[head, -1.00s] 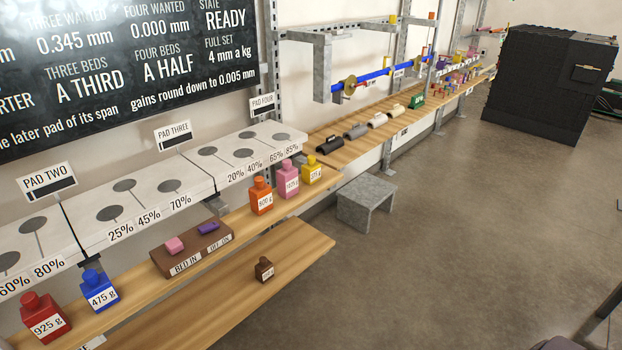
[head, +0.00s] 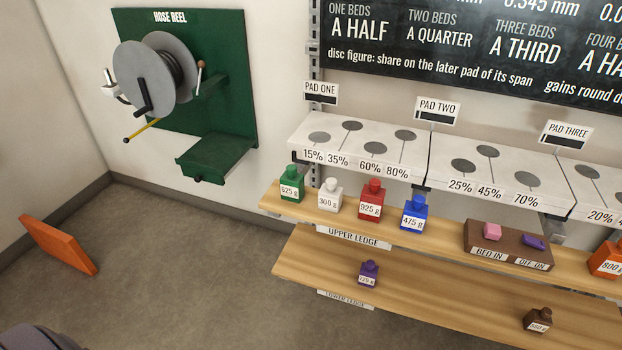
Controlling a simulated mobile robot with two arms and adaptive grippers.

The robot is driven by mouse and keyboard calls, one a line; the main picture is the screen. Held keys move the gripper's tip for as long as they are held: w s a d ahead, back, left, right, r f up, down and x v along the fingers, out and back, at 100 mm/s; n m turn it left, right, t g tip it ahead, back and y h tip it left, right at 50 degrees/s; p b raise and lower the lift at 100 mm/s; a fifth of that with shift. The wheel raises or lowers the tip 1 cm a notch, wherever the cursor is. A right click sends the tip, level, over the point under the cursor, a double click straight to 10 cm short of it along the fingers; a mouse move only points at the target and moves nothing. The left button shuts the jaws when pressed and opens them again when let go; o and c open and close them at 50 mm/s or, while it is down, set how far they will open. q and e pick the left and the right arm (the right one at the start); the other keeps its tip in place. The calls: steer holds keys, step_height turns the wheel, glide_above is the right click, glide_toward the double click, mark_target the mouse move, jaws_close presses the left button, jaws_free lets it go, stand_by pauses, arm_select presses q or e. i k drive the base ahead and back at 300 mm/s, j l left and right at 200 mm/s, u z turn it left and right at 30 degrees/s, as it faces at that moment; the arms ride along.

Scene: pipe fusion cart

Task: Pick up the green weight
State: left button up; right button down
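The green weight (head: 291,184) is a small bottle-shaped block with a knob on top and a white label that seems to read 625 g. It stands upright at the left end of the upper ledge (head: 329,219), in front of the pad one unit (head: 330,128). A white weight (head: 330,195) stands just to its right, with a small gap. Neither of my grippers shows in the head view. A dark grey rounded shape (head: 40,338) at the bottom left corner is cut off by the frame.
Red (head: 371,200) and blue (head: 414,213) weights stand further right on the upper ledge. A purple weight (head: 369,274) and a brown one (head: 537,320) stand on the lower ledge. A green hose reel (head: 187,80) hangs on the wall. An orange panel (head: 59,245) stands on otherwise open floor.

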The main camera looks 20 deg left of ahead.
mark_target(293, 185)
steer(key=u, duration=0.9)
